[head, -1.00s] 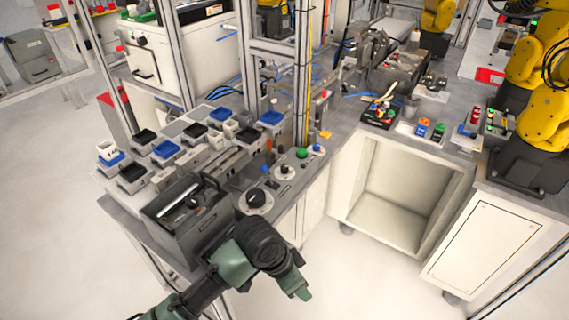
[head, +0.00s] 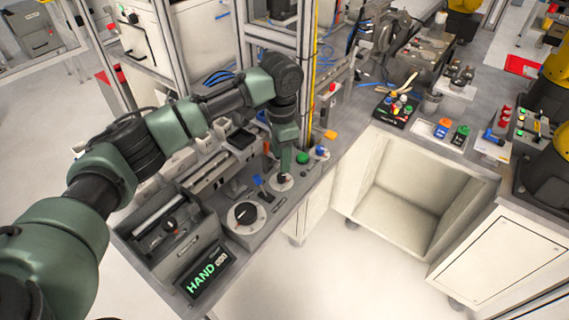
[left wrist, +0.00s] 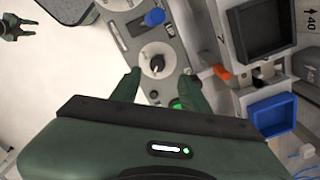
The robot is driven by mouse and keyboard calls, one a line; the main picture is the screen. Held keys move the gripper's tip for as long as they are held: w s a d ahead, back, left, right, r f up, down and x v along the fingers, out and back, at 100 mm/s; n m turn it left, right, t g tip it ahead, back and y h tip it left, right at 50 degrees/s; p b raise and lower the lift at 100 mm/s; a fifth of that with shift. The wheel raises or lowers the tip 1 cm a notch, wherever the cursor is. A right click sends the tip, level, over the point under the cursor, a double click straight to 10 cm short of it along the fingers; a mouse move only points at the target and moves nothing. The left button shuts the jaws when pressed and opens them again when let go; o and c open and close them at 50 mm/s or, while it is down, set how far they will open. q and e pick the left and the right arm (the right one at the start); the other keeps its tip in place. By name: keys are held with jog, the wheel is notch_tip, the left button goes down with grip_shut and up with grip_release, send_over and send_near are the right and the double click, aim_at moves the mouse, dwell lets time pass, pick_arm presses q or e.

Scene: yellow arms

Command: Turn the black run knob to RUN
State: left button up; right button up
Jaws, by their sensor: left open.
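A small black knob on a round white dial (head: 281,182) sits on the grey control panel. In the left wrist view the black knob (left wrist: 157,64) is clear, but its markings are too small to read. My left gripper (head: 286,170) points down close over this dial. In the left wrist view its fingers (left wrist: 158,80) are open, one on each side of the knob, with nothing between them. Whether they touch it I cannot tell. A display (head: 207,272) reads HAND in green. A green and black shape, apparently my right gripper (left wrist: 27,28), shows small at the left wrist view's upper left corner.
A larger dial (head: 244,216) and a blue-topped lever (head: 257,180) are beside the small dial. A green button (head: 302,158) and a blue button (head: 320,152) are just right of the gripper. An upright metal post (head: 306,75) stands behind. Floor in front is clear.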

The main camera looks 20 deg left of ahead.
aim_at(281, 175)
pick_arm(q)
jog(key=f, duration=0.2)
jog(key=s+f+p, duration=0.1)
jog(key=shift+s+f, duration=0.1)
jog(key=shift+f, duration=0.3)
jog(key=shift+w+f, duration=0.2)
jog(key=shift+f, duration=0.3)
jog(key=shift+w+f, duration=0.2)
jog(key=shift+f, duration=0.3)
jog(key=shift+s+f, duration=0.1)
grip_shut()
pick_arm(e)
jog(key=shift+g, duration=0.3)
jog(key=s, duration=0.2)
jog(key=s+r, duration=0.1)
jog(key=s, duration=0.1)
jog(key=shift+s+d+r, duration=0.1)
jog(key=shift+r, duration=0.05)
